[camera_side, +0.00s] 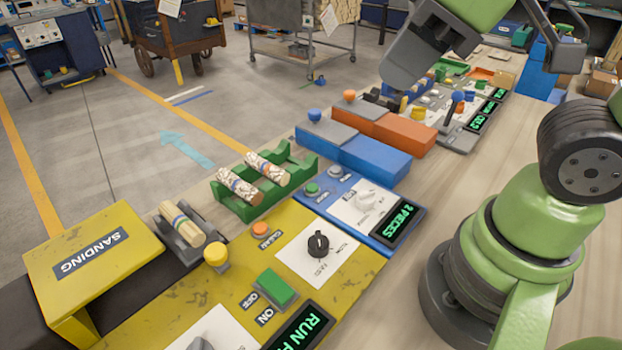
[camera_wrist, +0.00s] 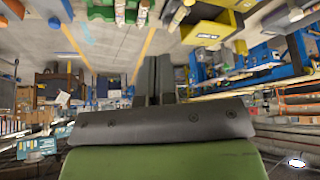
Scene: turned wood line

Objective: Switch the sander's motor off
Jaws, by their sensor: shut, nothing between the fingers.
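The yellow sander (camera_side: 200,310), labelled SANDING on its hood, stands at the lower left of the side view. On its panel is a green rocker switch (camera_side: 276,287) beside the words OFF and ON. Which way it is tilted is hard to tell. The green display (camera_side: 300,328) begins with RUN; its end is cut off. My gripper (camera_side: 393,100) is far from the switch, above the far stations at the upper right. In the wrist view its fingers (camera_wrist: 153,80) are together, with nothing seen between them.
Turned wood pieces lie in a green rack (camera_side: 235,205). Blue and orange boxes stand beyond.

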